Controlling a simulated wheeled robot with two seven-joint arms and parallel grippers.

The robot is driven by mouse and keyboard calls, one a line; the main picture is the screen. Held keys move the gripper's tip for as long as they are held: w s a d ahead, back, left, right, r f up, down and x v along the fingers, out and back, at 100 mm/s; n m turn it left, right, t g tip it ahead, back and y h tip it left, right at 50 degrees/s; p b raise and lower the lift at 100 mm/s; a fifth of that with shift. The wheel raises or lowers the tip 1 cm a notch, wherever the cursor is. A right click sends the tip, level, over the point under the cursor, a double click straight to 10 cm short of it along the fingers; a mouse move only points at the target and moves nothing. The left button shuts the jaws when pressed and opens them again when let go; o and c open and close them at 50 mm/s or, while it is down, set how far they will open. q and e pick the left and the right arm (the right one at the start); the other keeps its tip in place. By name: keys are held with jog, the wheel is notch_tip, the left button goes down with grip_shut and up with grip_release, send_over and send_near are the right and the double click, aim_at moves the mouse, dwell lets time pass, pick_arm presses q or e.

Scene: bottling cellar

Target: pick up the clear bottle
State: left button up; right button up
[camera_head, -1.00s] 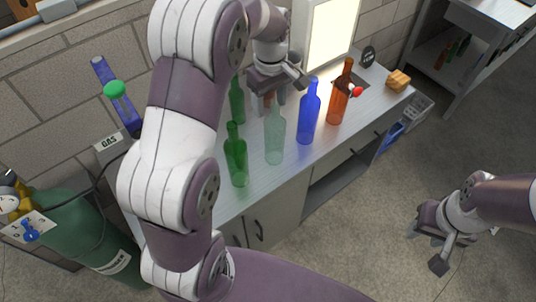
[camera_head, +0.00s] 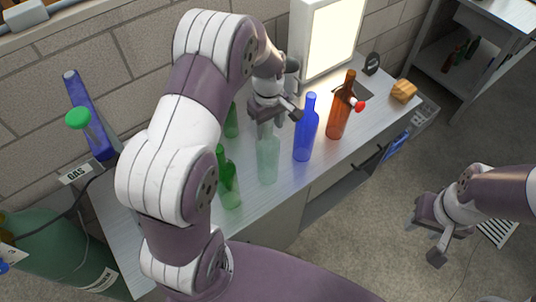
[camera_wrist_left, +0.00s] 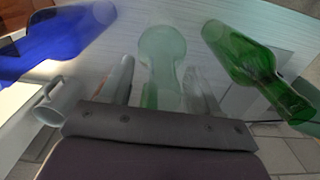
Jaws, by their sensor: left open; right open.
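The clear bottle (camera_head: 268,160), pale and see-through with a faint green tint, stands upright on the metal bench. My left gripper (camera_head: 277,120) is open at the bottle's upper part, hiding its top in the head view. In the left wrist view the clear bottle (camera_wrist_left: 163,55) shows between the two spread fingers of my left gripper (camera_wrist_left: 162,82), with a gap on each side. I cannot tell whether either finger touches it. My right gripper (camera_head: 424,240) is open and empty over the floor at the right, away from the bench.
On the bench (camera_head: 322,180), a blue bottle (camera_head: 306,135) and an amber bottle (camera_head: 341,110) stand right of the clear one. Green bottles (camera_head: 228,185) stand left and behind. A lit panel (camera_head: 328,35) is at the back. A gas cylinder (camera_head: 60,240) stands at lower left.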

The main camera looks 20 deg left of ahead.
pick_arm(q)
jog(key=shift+s+r, duration=0.15)
jog(key=shift+s, duration=0.1)
jog(key=c, duration=0.9)
grip_shut()
